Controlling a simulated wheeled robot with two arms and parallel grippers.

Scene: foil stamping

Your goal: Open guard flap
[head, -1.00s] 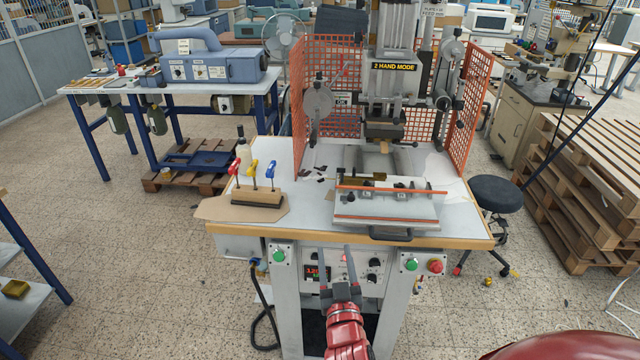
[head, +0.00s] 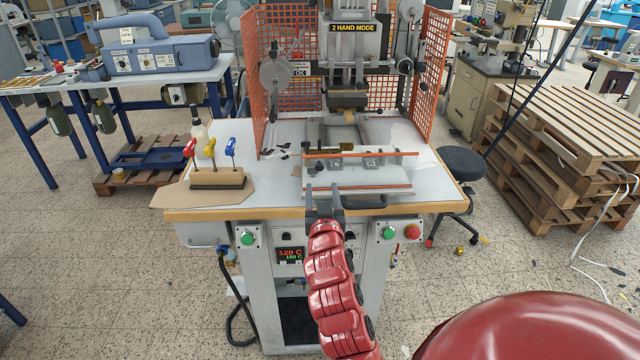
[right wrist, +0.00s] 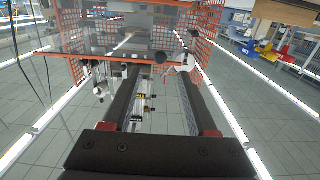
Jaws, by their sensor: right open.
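The guard flap (head: 350,176) is a clear, flat panel with orange edge strips, lying low over the front of the press table. A dark handle (head: 368,202) is at its front edge. In the right wrist view, a clear panel with an orange edge (right wrist: 90,53) shows beyond my fingers. My right gripper (head: 323,190) is open and empty at the table's front edge, close to the flap's front left, left of the handle's middle. In the right wrist view its two dark fingers (right wrist: 157,75) stand wide apart. I cannot tell whether they touch the flap. My left gripper is not in view.
The press head (head: 352,60) stands behind the flap between orange mesh guards (head: 432,70). A wooden block with coloured-handled tools (head: 217,180) sits on the table's left. Green (head: 389,233) and red (head: 412,231) buttons are on the front. A black stool (head: 460,162) stands right.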

